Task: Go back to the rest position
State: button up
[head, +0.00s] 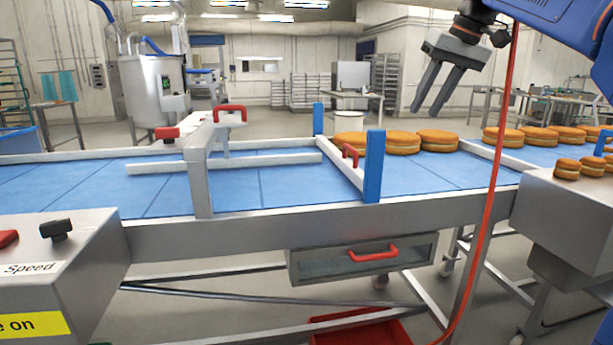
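My gripper (437,91) hangs in the upper right of the head view, above the far side of the conveyor. Its two dark grey fingers point down and to the left with a gap between them. It is open, and nothing shows between the fingers. It is apart from the filled rounds (437,140) on the belt below it. My blue arm reaches in from the upper right corner.
A blue conveyor belt (262,187) crosses the view, with a metal gate frame (197,165) and a blue-posted barrier (374,166). More rounds (538,137) stand at right; small ones (567,169) sit on a grey box (570,215). A red cable (489,210) hangs in front. A control box (60,270) stands at left.

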jog(key=s+f+h, duration=0.1)
jog(key=s+f, duration=0.9)
jog(key=f, duration=0.3)
jog(key=s+d+f+m+h, duration=0.1)
jog(key=s+f, duration=1)
jog(key=f, duration=0.2)
jog(key=s+f, duration=1)
jog(key=f, duration=0.4)
jog(key=shift+s+d+m+t+h, duration=0.25)
jog(key=shift+m+t+h, duration=0.05)
jog(key=shift+t+h, duration=0.1)
jog(key=shift+o, duration=0.4)
